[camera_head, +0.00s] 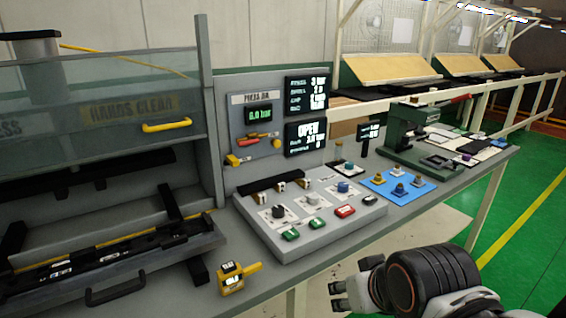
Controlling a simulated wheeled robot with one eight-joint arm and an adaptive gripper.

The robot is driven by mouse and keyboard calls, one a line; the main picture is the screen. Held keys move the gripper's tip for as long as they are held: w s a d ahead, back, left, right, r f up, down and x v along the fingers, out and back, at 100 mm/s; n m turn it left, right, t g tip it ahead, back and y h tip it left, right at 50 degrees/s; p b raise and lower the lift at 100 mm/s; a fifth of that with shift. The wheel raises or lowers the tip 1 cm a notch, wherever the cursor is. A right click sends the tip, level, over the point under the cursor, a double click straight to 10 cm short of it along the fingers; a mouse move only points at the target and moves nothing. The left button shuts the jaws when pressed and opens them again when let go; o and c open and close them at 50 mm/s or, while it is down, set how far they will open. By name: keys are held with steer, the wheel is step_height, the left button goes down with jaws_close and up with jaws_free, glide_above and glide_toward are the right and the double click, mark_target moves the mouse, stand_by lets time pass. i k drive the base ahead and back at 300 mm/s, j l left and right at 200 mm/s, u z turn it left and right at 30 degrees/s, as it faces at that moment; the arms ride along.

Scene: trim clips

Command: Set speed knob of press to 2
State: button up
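The press control box (300,238) stands on the bench in the middle of the view. Three knobs sit on white dial plates on its sloped top: a black knob (278,212), a grey-white knob (312,199) and a blue knob (343,187). Their labels and pointer positions are too small to read, so I cannot tell which is speed. My gripper (336,296) is at the lower right, in front of the bench and apart from the box. Its two fingertips point left with a gap between them and nothing in it.
Green and red buttons (345,211) line the box's front. Upright displays (306,92) show "3 bar" and "OPEN". The press (110,240) with a clear guard fills the left. A yellow gauge (232,279) lies near the bench edge. A blue mat (372,181) with brass parts lies right.

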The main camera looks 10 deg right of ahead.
mark_target(342, 186)
steer(key=i+l, duration=0.3)
steer(key=i+l+u, duration=0.1)
steer(key=i+l, duration=0.2)
steer(key=l, duration=0.15)
steer(key=i+l, duration=0.25)
steer(key=l, duration=0.15)
